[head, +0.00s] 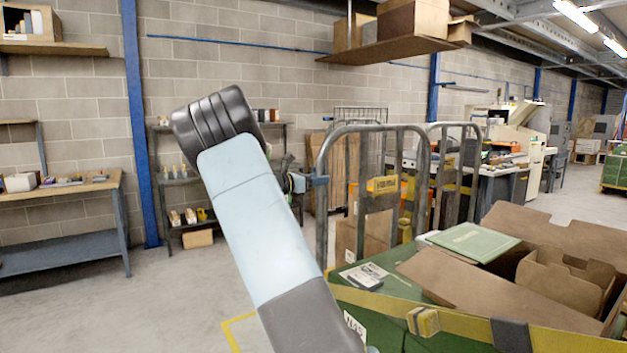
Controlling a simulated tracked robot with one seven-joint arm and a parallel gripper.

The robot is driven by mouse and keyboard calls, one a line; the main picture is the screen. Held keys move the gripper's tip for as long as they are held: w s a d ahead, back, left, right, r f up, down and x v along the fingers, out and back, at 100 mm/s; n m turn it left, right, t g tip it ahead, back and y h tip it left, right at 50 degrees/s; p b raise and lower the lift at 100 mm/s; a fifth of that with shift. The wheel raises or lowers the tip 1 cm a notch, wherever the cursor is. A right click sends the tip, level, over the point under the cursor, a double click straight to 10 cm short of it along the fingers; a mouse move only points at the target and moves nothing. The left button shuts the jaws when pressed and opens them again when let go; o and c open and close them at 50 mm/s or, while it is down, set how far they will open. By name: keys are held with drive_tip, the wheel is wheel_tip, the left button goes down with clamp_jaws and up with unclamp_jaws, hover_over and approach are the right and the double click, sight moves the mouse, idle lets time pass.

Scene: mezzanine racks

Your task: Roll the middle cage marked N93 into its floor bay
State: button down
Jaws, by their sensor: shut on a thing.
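A yellow floor line (233,334) shows left of the load, partly hidden by my arm; the bay's extent is hidden.
A second tubular frame (477,165) stands just behind the first. A workbench (105,188) is at the left, and a small shelf unit (172,182) stands against the wall. A blue post (139,130) rises between them. Bare floor (140,305) lies at lower left.

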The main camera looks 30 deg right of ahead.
drive_tip(key=shift+w+r, duration=0.15)
drive_tip(key=shift+r, duration=0.05)
drive_tip(key=shift+w+a, duration=0.1)
drive_tip(key=shift+a, duration=0.25)
drive_tip(key=c, duration=1)
unclamp_jaws()
drive_tip(key=shift+a+f, duration=0.1)
drive_tip(key=shift+a, duration=0.05)
drive_tip(key=shift+o, duration=1)
drive_tip(key=shift+f, duration=0.1)
drive_tip(key=a, duration=1.3)
drive_tip(key=shift+s+a, duration=0.2)
drive_tip(key=shift+a, duration=0.05)
